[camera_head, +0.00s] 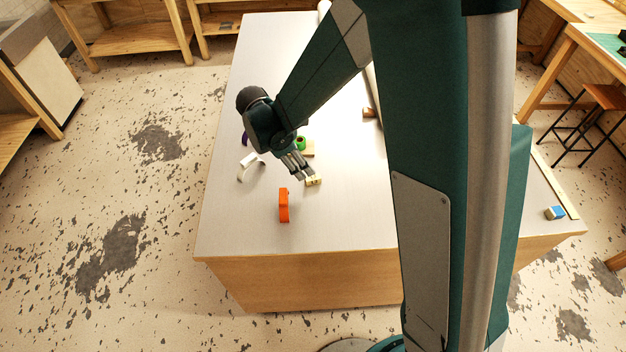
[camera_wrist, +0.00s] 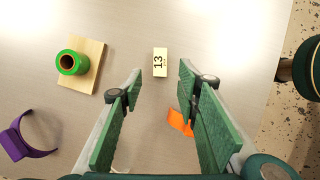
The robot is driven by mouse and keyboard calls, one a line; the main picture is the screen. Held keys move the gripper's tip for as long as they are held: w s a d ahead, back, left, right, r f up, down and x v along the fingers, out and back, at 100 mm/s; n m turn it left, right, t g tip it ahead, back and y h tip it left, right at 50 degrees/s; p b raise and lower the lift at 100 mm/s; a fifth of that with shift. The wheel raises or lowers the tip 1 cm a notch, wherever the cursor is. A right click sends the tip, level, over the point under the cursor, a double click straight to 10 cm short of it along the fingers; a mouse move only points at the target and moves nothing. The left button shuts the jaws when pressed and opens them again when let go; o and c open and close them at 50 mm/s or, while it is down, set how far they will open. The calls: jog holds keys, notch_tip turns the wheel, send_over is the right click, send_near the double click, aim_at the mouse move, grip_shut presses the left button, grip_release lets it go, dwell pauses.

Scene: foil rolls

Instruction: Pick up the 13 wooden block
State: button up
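The wooden block marked 13 (camera_wrist: 160,62) is a small pale block lying on the grey table, its number facing up in the wrist view. In the head view the block (camera_head: 314,181) lies just by my fingertips. My gripper (camera_wrist: 160,82) is open, with green-padded fingers apart on either side and nothing between them. The block shows just beyond the fingertips, roughly centred between them. In the head view my gripper (camera_head: 304,174) reaches down toward the table beside the block. Whether a finger touches the block cannot be told.
A green roll (camera_wrist: 72,62) stands on a wooden board (camera_wrist: 91,49) left of the block. An orange object (camera_wrist: 181,122) is partly behind my right finger. A purple band (camera_wrist: 35,140) lies at lower left. A white curved object (camera_head: 250,165) and a blue block (camera_head: 555,212) are also on the table.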

aim_at(313, 177)
jog(key=shift+x, duration=1.3)
jog(key=shift+d, duration=0.1)
jog(key=shift+d+p+x, duration=0.2)
jog(key=shift+p+x, duration=0.25)
jog(key=shift+x, duration=2)
jog(key=shift+c, duration=0.5)
jog(key=c, duration=0.8)
